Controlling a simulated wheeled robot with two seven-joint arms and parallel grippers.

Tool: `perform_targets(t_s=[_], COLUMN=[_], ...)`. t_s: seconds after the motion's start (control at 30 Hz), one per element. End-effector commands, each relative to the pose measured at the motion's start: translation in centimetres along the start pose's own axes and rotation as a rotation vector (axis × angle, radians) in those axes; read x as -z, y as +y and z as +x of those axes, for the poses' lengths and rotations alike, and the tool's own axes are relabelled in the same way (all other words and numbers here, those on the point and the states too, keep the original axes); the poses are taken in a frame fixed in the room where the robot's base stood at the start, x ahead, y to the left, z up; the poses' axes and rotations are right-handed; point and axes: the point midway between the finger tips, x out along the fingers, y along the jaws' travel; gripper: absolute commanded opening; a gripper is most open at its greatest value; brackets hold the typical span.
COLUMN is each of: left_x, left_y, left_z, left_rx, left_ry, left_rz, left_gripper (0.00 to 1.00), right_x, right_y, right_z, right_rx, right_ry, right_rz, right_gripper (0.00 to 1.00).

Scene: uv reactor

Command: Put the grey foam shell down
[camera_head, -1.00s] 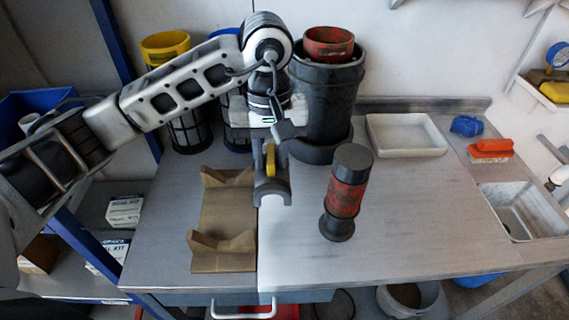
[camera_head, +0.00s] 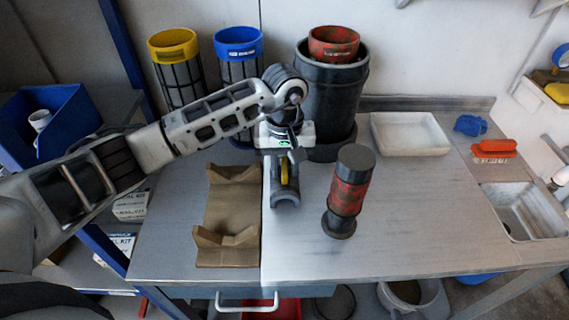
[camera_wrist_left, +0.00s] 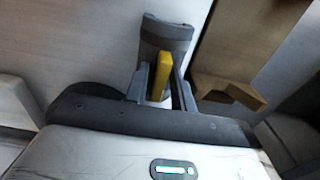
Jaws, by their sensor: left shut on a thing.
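The grey foam shell (camera_head: 286,200) is a small curved half-shell with a yellow grip tab (camera_head: 284,173). My left gripper (camera_head: 285,168) is shut on that tab from above. The shell is at the worktop, right of the brown cradle; I cannot tell whether it touches the surface. In the left wrist view the shell (camera_wrist_left: 166,34) and its yellow tab (camera_wrist_left: 161,72) show between the two fingers. My right gripper is not in view.
The brown cradle (camera_head: 231,213) with two notched ends lies close left of the shell. A red and black cylinder (camera_head: 348,196) stands upright to the right. A large black bin (camera_head: 325,105) stands behind. A white tray (camera_head: 410,134) is at the back right. The worktop's front right (camera_head: 430,225) is clear.

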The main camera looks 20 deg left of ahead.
Motion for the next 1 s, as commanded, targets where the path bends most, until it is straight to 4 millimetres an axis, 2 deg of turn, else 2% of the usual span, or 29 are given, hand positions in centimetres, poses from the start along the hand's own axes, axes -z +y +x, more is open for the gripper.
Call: perform_targets(t_s=[0.1, 0.13, 0.2, 0.47, 0.63, 0.77, 1.0], left_x=[0.0, 0.0, 0.0, 0.0, 0.1, 0.1, 0.1], left_y=[0.0, 0.0, 0.0, 0.0, 0.0, 0.0, 0.0], left_z=[0.5, 0.4, 0.3, 0.2, -0.8, -3.1, -8.3], left_rx=[0.001, 0.001, 0.001, 0.0, -0.002, -0.001, -0.001], left_ry=[0.0, 0.0, 0.0, -0.001, 0.003, 0.006, 0.005], left_rz=[0.001, 0.001, 0.001, 0.0, 0.001, 0.001, 0.0], left_gripper=[0.0, 0.28, 0.47, 0.47, 0.47, 0.47, 0.47], right_x=[-0.4, -0.3, -0.2, 0.0, 0.0, -0.5, -0.9], right_y=[0.0, 0.0, 0.0, -0.1, -0.1, -0.1, -0.3], right_z=[0.3, 0.3, 0.2, 0.1, 0.0, 0.1, 0.3], right_rx=[0.001, 0.002, 0.002, 0.002, 0.001, 0.002, 0.007], right_ry=[0.001, 0.002, 0.002, 0.005, 0.002, -0.001, -0.001], right_rz=[0.003, 0.004, 0.004, 0.005, 0.003, 0.008, 0.021], right_gripper=[0.33, 0.33, 0.33, 0.33, 0.33, 0.33, 0.33])
